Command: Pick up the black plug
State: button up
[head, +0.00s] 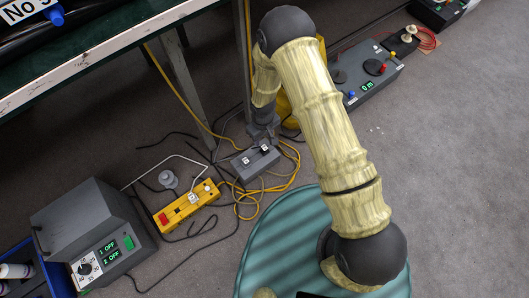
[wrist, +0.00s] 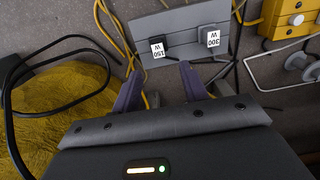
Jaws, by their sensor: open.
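The black plug (wrist: 153,40) with a white "150 W" label sits on the sloping face of a grey box (wrist: 182,17) in the wrist view. It also shows at the right of the box in the head view (head: 265,148). A grey plug (wrist: 208,32) labelled "300 W" sits beside it, to its right in the wrist view. My gripper (wrist: 159,80) is open and empty, its two fingers pointing toward the box with the black plug ahead between their lines. In the head view my gripper (head: 263,132) is just behind the box, partly hidden.
A yellow power strip (head: 188,205) lies left of the box, with yellow and black cables looped around. A grey control unit (head: 92,235) stands further left. A table leg (head: 187,90) rises behind. Another grey unit (head: 368,80) is at the upper right. Grey floor is clear at right.

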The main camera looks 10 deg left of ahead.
aim_at(265, 147)
notch_tip(265, 147, down, 3)
jog(key=shift+r+b, duration=0.1)
jog(key=shift+b, duration=0.45)
jog(key=f+b, duration=0.4)
jog(key=f, duration=0.1)
jog(key=shift+d+f+b, duration=0.15)
jog(key=shift+d+b, duration=0.1)
jog(key=shift+b, duration=0.05)
grip_shut()
